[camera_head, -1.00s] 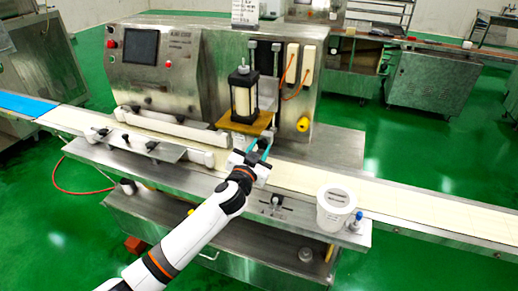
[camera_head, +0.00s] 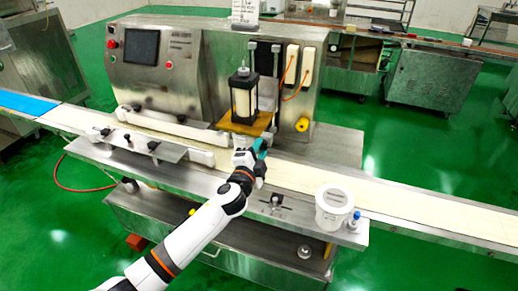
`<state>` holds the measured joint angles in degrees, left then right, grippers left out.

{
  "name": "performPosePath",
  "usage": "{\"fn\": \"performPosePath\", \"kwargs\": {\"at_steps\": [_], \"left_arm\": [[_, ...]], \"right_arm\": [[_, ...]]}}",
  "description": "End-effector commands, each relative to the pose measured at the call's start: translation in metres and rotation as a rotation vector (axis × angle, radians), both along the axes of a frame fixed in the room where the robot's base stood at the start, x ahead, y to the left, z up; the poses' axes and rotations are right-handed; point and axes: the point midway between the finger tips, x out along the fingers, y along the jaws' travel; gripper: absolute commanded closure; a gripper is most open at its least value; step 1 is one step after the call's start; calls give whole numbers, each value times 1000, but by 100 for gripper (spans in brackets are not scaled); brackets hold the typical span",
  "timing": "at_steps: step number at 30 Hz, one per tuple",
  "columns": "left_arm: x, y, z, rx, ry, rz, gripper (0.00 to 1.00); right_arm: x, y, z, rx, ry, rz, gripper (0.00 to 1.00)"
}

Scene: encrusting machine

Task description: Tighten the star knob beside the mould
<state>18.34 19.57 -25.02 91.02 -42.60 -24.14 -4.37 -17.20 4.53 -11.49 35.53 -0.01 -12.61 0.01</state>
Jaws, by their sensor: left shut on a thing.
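The mould (camera_head: 243,101), a black frame around a pale cylinder, stands upright on a yellow-brown plate (camera_head: 236,127) at the front of the machine. My left gripper (camera_head: 261,148), with teal fingers, is just in front of and below the mould, to the right of the plate's front corner. Its fingers are shut on the star knob. The knob itself is hidden by the fingers and hand, so its shape and turn cannot be seen. My right gripper is not in view.
A pale conveyor belt (camera_head: 330,185) runs across in front of the machine (camera_head: 180,70). A white tub (camera_head: 334,208) and a small blue-topped bottle (camera_head: 355,220) stand right of my arm. A bracket with black knobs (camera_head: 130,142) is to the left. Green floor surrounds the machine.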

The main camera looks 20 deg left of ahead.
Motion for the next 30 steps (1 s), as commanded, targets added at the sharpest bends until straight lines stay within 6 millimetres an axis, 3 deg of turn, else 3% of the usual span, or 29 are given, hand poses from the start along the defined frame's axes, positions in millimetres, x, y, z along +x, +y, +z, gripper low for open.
{"fn": "performPosePath", "kwargs": {"at_steps": [18, 30], "left_arm": [[0, -1, 0, 586, -19, -1, 92], [0, 0, -1, 878, -28, -2, 92]], "right_arm": [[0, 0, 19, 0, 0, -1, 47], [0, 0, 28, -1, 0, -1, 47]]}}
